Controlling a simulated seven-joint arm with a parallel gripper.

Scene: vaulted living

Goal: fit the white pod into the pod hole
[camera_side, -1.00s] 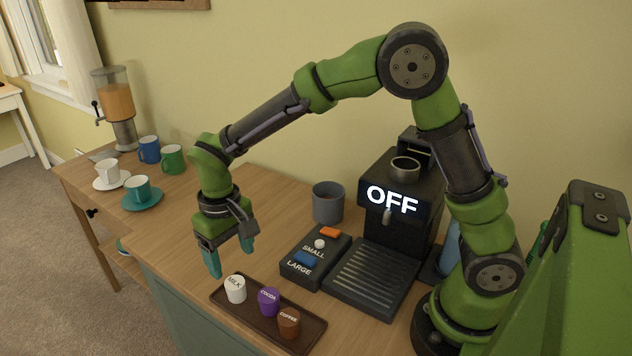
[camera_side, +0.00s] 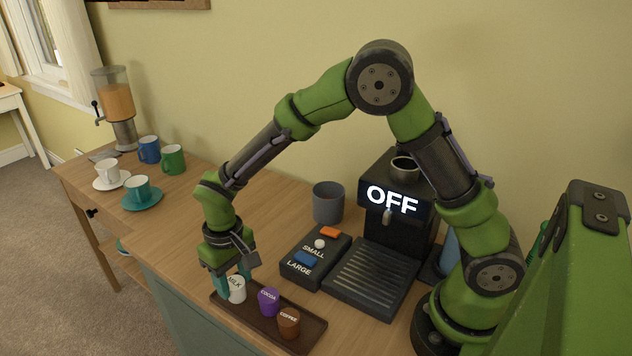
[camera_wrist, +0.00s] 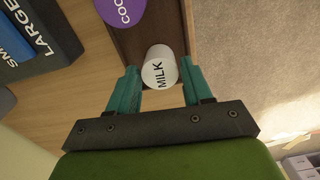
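The white pod, marked MILK (camera_side: 237,290), stands upright at the left end of the dark tray (camera_side: 262,325). My gripper (camera_side: 231,284) is low over that end, with its teal fingers open on either side of the pod. In the wrist view the white pod (camera_wrist: 160,70) lies between the two fingertips of my gripper (camera_wrist: 160,80), with small gaps apparent. The coffee machine (camera_side: 400,205) reads OFF, and a round metal-rimmed opening (camera_side: 405,164) is on its top, probably the pod hole; its inside is hard to see.
A purple cocoa pod (camera_side: 269,301) and a brown coffee pod (camera_side: 288,322) stand beside the white pod. A button box (camera_side: 315,258) lies behind the tray. A grey mug (camera_side: 328,203) stands near the machine. Several cups and a juice dispenser (camera_side: 115,105) are at the far left.

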